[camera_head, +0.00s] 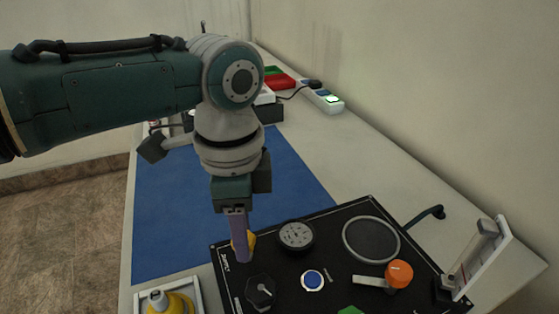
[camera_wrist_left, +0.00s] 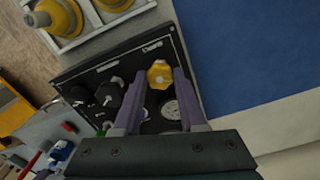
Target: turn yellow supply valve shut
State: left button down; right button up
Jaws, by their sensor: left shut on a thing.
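The yellow supply valve (camera_wrist_left: 160,73) is a lobed knob at the corner of the black trainer panel (camera_wrist_left: 105,66). In the head view only a sliver of the yellow valve (camera_head: 251,240) shows behind my left fingers. My left gripper (camera_head: 241,252) points down at it from above. In the left wrist view the purple fingers of the left gripper (camera_wrist_left: 160,88) stand one on either side of the knob, shut on it. The exact contact is hard to see. My right gripper is in neither view.
Beside the valve are a round gauge (camera_head: 296,236), a black knob (camera_head: 260,291), a blue button (camera_head: 313,280) and an orange knob (camera_head: 399,273). A tray (camera_head: 198,290) with a yellow item stands at front left. The blue mat (camera_head: 180,230) is largely clear.

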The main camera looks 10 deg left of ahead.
pick_arm(q)
jog(key=m, duration=0.5)
jog(key=shift+m, duration=0.3)
jog(key=m, duration=0.5)
jog(key=shift+m, duration=0.4)
jog(key=shift+c, duration=2.3)
grip_release()
notch_tip(320, 180, up, 10)
jog(key=shift+p, duration=0.35)
